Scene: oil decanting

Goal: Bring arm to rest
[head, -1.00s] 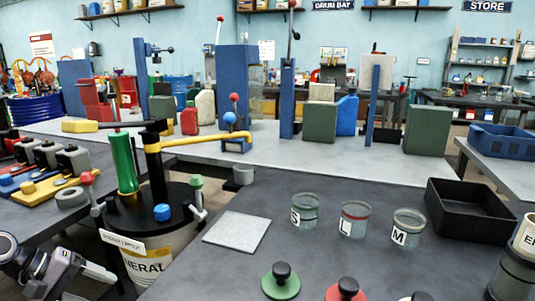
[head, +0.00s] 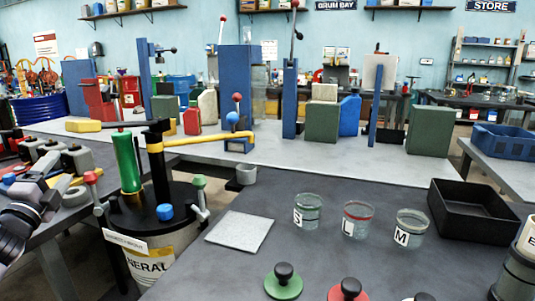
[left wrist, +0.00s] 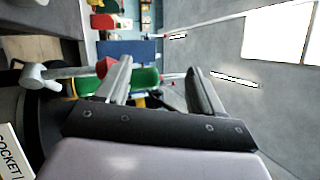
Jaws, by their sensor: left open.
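My left gripper (head: 54,178) shows at the lower left of the head view, beside the grey benchtop and left of the drum pump. Its two fingers are apart in the left wrist view (left wrist: 158,85), with nothing held between them. A green cylinder (head: 126,163) stands upright on the black drum lid; the left wrist view shows it beyond the fingers (left wrist: 145,80), apart from them. A red-tipped clamp (left wrist: 75,72) is close to one finger there. My right gripper is in no frame.
The drum (head: 160,265) with its yellow pump spout (head: 215,136) stands right of my left arm. Glass jars (head: 355,219), a black tray (head: 470,210) and a pale square plate (head: 240,230) are on the front bench. Several small grey parts lie on the left bench.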

